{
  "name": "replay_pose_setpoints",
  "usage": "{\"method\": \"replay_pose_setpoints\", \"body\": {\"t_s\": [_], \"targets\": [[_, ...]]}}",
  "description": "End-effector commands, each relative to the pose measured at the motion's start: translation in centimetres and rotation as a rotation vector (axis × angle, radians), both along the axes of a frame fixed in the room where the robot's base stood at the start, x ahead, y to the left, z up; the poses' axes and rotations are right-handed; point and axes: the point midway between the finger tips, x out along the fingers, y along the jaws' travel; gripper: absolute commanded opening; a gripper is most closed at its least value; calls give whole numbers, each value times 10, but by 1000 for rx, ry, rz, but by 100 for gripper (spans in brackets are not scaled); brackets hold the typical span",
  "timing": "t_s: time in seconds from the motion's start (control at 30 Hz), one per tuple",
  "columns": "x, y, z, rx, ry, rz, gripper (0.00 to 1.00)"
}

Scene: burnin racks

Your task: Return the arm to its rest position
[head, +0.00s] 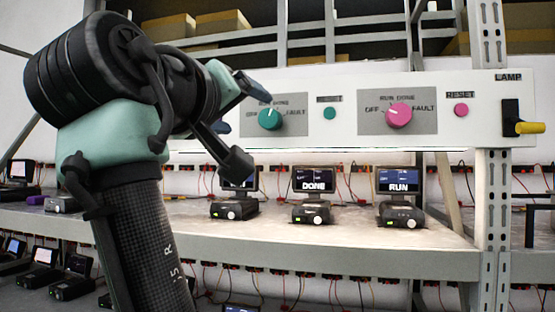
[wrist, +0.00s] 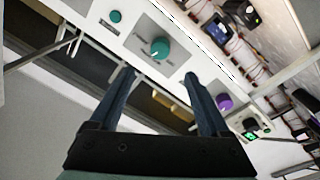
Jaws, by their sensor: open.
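My arm fills the left of the head view, raised and bent in front of the panel. My gripper (head: 238,106) is at its right end, partly hidden by my own wrist, just left of the teal knob (head: 270,117). In the wrist view my gripper (wrist: 158,77) has its two fingers apart with nothing between them. The teal knob (wrist: 160,48) shows just beyond the fingertips, apart from them in the picture. A purple knob (wrist: 225,102) shows beside the right finger; my arm hides it in the head view.
The white control panel (head: 350,143) also bears a pink knob (head: 398,115), reset buttons and a yellow-handled lamp switch (head: 528,127). Below, a shelf (head: 340,240) holds several small devices with screens, two reading DONE and RUN. A metal upright (head: 492,200) stands at right.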

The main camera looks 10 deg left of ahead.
Motion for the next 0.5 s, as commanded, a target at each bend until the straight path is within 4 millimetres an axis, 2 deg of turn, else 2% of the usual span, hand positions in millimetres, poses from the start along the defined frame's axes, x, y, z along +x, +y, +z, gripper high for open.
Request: {"method": "replay_pose_setpoints", "body": {"t_s": [0.17, 0.37, 0.5], "targets": [[1, -1, -4, 6, -6, 7, 80], [-2, -17, -41, 122, -120, 98, 80], [-23, -46, -72, 257, -266, 176, 80]]}}
